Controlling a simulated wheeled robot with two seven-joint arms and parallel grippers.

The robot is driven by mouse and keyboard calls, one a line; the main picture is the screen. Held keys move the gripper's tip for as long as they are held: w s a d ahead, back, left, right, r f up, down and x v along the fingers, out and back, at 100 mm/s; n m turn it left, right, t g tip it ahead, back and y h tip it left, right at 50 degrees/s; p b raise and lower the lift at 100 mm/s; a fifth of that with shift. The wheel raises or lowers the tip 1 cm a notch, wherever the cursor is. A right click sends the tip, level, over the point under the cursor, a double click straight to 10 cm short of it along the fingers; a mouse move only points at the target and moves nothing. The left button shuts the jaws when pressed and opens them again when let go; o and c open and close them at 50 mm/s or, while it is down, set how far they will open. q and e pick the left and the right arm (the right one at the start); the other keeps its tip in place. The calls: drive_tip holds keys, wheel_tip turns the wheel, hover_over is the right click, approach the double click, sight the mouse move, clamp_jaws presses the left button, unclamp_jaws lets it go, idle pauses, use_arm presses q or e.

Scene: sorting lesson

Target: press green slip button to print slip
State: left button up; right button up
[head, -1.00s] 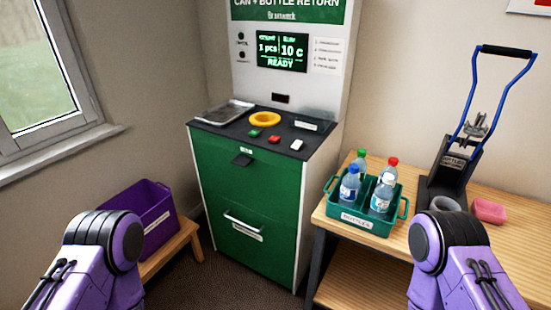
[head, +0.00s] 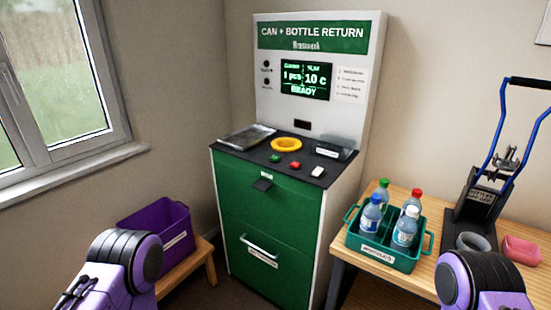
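The can and bottle return machine (head: 262,222) stands ahead, with a green front and a dark counter top. The green button (head: 275,158) is on the counter, just in front of a yellow ring (head: 286,144). A red button (head: 295,165) and a white block (head: 317,171) lie to its right. The lit screen (head: 306,79) shows 1 pcs, 10 c and a word that looks like READY. A black slot piece (head: 262,184) is on the green front. Parts of both my arms show at the bottom corners; neither gripper is in view.
A purple bin (head: 158,228) sits on a low wooden bench at the left. A wooden table at the right holds a green crate (head: 385,257) with several bottles, a blue-handled crusher (head: 480,200) and a pink sponge (head: 522,251). A grey tray (head: 246,137) lies on the counter's left.

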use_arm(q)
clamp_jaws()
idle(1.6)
